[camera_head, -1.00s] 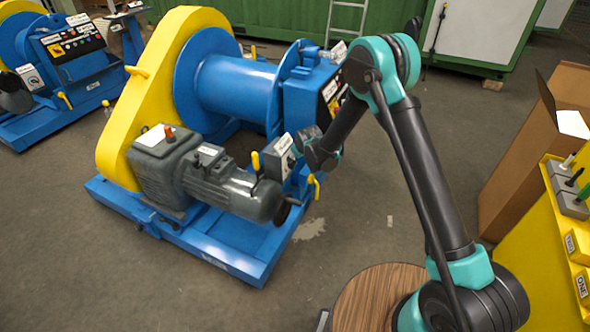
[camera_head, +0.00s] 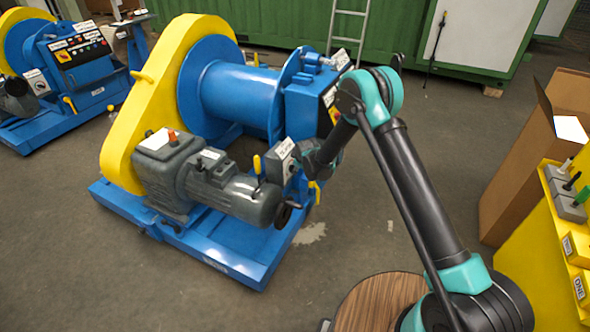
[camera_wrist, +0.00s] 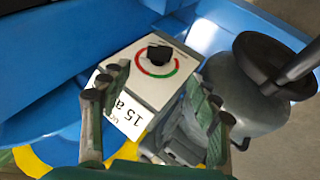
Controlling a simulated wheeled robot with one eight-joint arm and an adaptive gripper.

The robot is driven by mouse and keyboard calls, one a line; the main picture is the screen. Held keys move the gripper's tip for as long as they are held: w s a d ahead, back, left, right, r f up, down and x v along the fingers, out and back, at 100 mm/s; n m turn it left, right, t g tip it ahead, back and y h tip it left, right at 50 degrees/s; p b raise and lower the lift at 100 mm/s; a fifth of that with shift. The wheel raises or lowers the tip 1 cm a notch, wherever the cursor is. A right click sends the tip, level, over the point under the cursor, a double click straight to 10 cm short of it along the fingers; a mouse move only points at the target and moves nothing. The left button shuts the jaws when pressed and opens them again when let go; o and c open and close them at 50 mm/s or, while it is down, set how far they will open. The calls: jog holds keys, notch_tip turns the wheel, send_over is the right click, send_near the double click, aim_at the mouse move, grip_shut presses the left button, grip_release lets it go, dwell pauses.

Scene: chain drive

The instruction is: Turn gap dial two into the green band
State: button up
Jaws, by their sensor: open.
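A small grey box with a black dial knob (camera_wrist: 158,53) sits on the blue winch frame. A red and green arc runs around the knob; I cannot tell where its pointer stands. A white label (camera_wrist: 125,105), partly hidden, lies on the box below the knob. My gripper (camera_wrist: 158,95) is open and empty, its fingers spread on either side of the box, with the knob beyond the fingertips. In the head view the dial box (camera_head: 281,160) is just left of my gripper (camera_head: 308,157), and the knob face is not clear.
A grey motor (camera_head: 235,195) with a dark handwheel (camera_wrist: 275,62) stands close beside the dial box. The blue winch drum (camera_head: 235,92) is behind. A yellow tool stand (camera_head: 535,250) and a cardboard box (camera_head: 520,180) are at the right. Floor between is open.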

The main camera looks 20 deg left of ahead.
jog(key=x, duration=1)
jog(key=shift+s, duration=0.1)
jog(key=shift+c, duration=0.5)
jog(key=c, duration=1.1)
jog(key=shift+o, duration=0.2)
jog(key=t, duration=0.2)
jog(key=shift+s+a+f+n+t, duration=0.1)
jog(key=shift+s+f+n+t, duration=0.15)
jog(key=shift+s+n+t, duration=0.05)
jog(key=shift+s+f+n+t, duration=0.1)
jog(key=shift+n+t, duration=0.1)
jog(key=shift+t, duration=0.55)
jog(key=shift+s+f+n+t, duration=0.1)
jog(key=shift+n+t, duration=0.1)
jog(key=shift+t, duration=0.55)
